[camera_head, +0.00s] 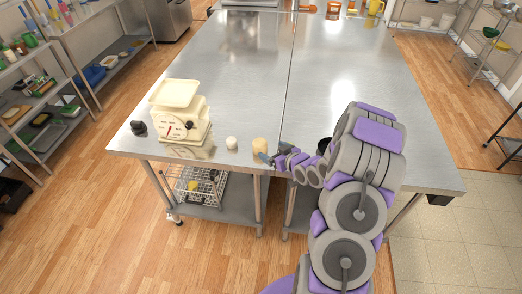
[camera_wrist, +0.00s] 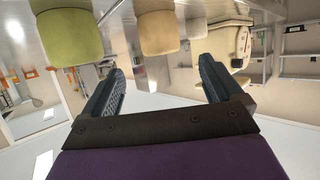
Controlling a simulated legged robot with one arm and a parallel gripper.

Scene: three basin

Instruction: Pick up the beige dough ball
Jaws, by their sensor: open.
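The beige dough ball (camera_head: 259,145) looks like a short rounded cylinder standing near the table's front edge in the head view. In the wrist view, which is upside down, the dough ball (camera_wrist: 157,33) is at the top, roughly centred between the fingers. My gripper (camera_head: 264,157) is just right of and in front of the dough in the head view, and appears very close to it. In the wrist view my gripper (camera_wrist: 160,75) has its two fingers apart with nothing between them. I cannot tell whether a finger touches the dough.
A small pale piece (camera_head: 231,142) and a cream scale (camera_head: 178,125) stand left of the dough. A black item (camera_head: 138,128) is at the table's left corner. A green piece (camera_wrist: 71,37) stands beside the dough. The steel table (camera_head: 225,65) is clear behind.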

